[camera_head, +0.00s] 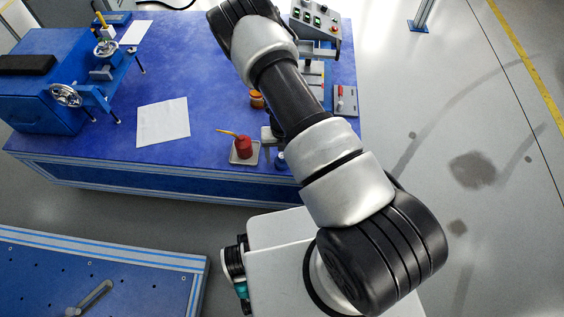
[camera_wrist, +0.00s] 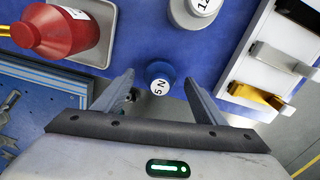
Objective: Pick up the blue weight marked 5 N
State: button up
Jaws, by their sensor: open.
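The blue weight marked 5 N (camera_wrist: 159,78) stands on the blue table near its edge. In the wrist view it lies between and just beyond the two open fingers of my gripper (camera_wrist: 160,88), and its label faces the camera. I cannot tell whether a finger touches it. In the head view, part of the blue weight (camera_head: 280,161) shows beside my arm at the table's front edge. My arm covers much of that spot, and my gripper is mostly hidden there. My gripper is open and empty.
A red bottle (camera_wrist: 58,28) sits on a grey tray (camera_wrist: 98,45) left of the weight. A grey weight marked 12 (camera_wrist: 194,12) stands beyond it. A white rack (camera_wrist: 238,62) with grey and yellow parts is at right. A white paper (camera_head: 163,121) lies on the blue table (camera_head: 205,75).

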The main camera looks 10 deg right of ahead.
jog(key=c, duration=1.6)
